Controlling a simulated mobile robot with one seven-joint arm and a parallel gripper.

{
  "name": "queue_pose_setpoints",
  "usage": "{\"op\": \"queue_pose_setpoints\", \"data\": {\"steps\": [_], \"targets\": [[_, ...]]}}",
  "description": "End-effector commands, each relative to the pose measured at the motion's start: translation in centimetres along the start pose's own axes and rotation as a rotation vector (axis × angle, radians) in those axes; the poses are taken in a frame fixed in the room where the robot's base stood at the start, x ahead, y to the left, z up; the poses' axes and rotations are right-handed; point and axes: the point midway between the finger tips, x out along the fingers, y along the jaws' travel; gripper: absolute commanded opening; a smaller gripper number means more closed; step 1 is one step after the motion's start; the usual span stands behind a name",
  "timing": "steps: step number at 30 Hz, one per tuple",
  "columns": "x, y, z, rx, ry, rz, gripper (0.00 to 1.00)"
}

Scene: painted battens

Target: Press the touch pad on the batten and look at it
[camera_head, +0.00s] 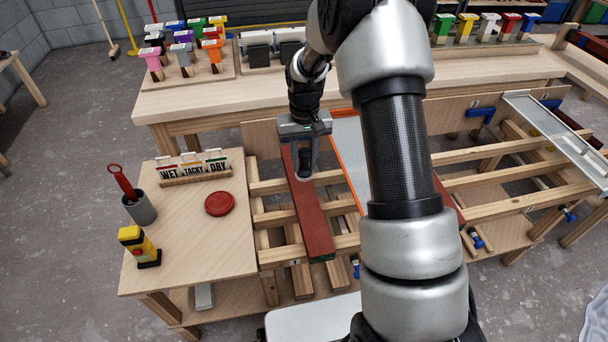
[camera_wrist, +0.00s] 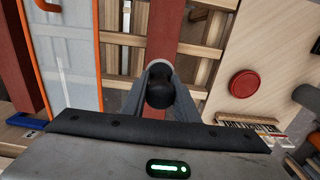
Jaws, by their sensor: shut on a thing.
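My gripper (camera_wrist: 160,84) is shut on the touch pad (camera_wrist: 160,96), a dark round-headed handle with a pale round base. In the head view my gripper (camera_head: 304,152) points down over the batten (camera_head: 312,222), and the touch pad (camera_head: 304,176) shows below it. The batten is reddish brown with a green near end and lies across the wooden rails. It also runs up the middle of the wrist view (camera_wrist: 164,28). The pad's base is at the batten's upper face; I cannot tell whether it touches. The batten's face under the pad is hidden.
On the left side table (camera_head: 190,270) are a rack of WET, TACKY and DRY cards (camera_head: 194,170), a red disc (camera_head: 219,203), a grey cup (camera_head: 141,208) with a red tool, and a yellow-and-black item (camera_head: 139,246). An orange-edged pale panel (camera_head: 350,150) lies right of the batten.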

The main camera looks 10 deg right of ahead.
Motion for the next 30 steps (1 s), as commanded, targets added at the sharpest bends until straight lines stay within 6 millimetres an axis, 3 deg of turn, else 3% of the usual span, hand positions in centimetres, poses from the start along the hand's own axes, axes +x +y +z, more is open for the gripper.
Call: {"op": "queue_pose_setpoints", "data": {"steps": [8,21,30], "targets": [[1.6,0.0,-0.1,-0.001,-0.002,0.001,0.11],[5.9,0.0,-0.1,-0.001,-0.001,0.001,0.11],[6.2,0.0,-0.1,-0.001,-0.001,0.001,0.11]]}}
